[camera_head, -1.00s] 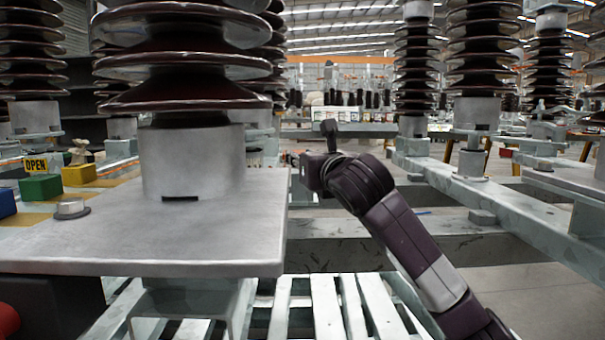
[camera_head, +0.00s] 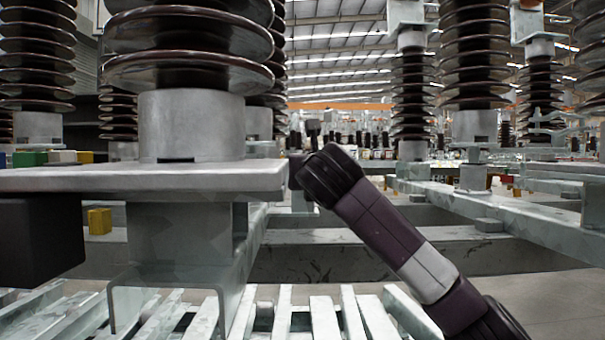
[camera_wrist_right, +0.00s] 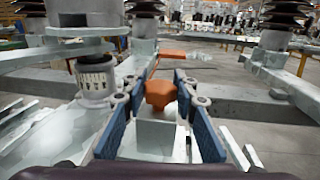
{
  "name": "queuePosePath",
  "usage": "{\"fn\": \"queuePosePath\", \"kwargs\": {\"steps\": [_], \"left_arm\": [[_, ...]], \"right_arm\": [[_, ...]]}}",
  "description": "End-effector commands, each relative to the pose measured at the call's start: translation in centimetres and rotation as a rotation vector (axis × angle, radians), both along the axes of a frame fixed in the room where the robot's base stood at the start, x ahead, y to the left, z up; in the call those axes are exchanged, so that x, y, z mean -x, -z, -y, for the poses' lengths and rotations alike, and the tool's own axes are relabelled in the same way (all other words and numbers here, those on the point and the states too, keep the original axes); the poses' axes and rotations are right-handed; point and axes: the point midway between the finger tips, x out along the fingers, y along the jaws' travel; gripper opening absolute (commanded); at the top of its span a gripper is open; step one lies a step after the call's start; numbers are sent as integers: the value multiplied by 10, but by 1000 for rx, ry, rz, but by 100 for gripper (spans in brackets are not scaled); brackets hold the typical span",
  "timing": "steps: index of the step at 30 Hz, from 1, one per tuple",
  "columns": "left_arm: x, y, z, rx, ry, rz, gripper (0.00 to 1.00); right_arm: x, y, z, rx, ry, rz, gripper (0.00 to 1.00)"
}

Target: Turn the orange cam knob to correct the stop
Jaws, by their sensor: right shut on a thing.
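In the right wrist view the orange cam knob (camera_wrist_right: 160,93) sits between the two blue-padded fingers of my right gripper (camera_wrist_right: 159,82). The gripper is shut on the knob, above a pale grey block (camera_wrist_right: 158,138). In the head view my right arm comes in from the lower right, and its wrist is beside the right edge of the grey plate (camera_head: 225,177). The fingers and the knob cannot be made out there. My left gripper is in neither view.
A dark ribbed insulator (camera_head: 190,70) stands on the plate just left of my right arm. An orange bar (camera_wrist_right: 172,53) lies behind the knob. Slatted pale metal (camera_head: 325,318) spans the floor in front, with steel beams (camera_head: 480,245) at right.

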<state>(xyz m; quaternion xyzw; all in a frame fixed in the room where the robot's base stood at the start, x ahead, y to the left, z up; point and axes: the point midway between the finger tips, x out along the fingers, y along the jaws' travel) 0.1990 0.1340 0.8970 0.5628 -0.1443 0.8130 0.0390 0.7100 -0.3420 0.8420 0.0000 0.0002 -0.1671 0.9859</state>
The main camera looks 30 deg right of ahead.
Motion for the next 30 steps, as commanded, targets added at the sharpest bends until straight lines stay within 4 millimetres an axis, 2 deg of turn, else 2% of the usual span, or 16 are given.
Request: {"fn": "queuePosePath", "kwargs": {"steps": [10, 11, 16, 25, 30], "left_arm": [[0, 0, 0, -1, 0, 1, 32], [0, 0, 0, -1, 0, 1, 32], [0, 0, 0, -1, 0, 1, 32], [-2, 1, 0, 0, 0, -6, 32], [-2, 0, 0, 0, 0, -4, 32]], "right_arm": [[0, -1, 0, -1, 1, 0, 2], [0, -1, 0, -1, 1, 0, 28], [0, 0, 0, 0, 1, 0, 45], [1, 0, 0, 0, 1, 0, 45], [14, -1, -5, 0, -1, 1, 45]]}}
